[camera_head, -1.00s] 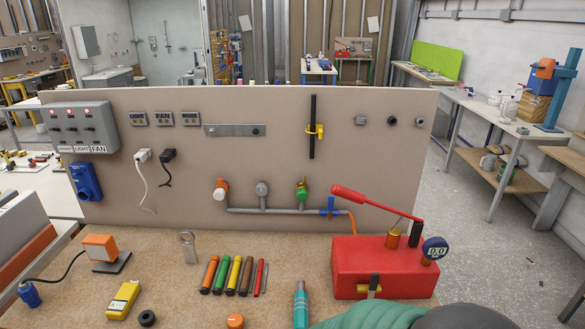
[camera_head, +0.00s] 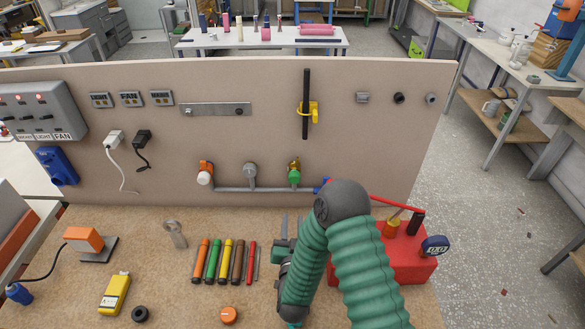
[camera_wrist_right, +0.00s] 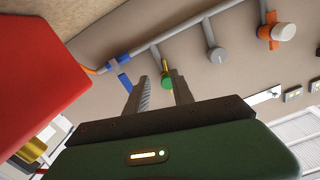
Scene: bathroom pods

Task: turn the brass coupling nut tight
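The brass coupling nut (camera_head: 294,165) appears as a small brass-coloured part on the green fitting (camera_head: 294,177), at the grey pipe on the upright board. In the right wrist view the green fitting (camera_wrist_right: 167,83) and its brass part (camera_wrist_right: 166,72) show beyond and between the fingertips. My right gripper (camera_head: 291,222) is open and empty, in front of the board and below the fitting, apart from it. It also shows in the right wrist view (camera_wrist_right: 160,85), its two fingers spread. My left gripper is not in view.
The red pump box (camera_head: 412,262) stands to the right, partly behind my arm, and fills the left of the wrist view. A blue valve (camera_wrist_right: 120,70) sits on the pipe. Several coloured tubes (camera_head: 225,262) lie left of my gripper. An orange cap (camera_head: 229,315) lies in front.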

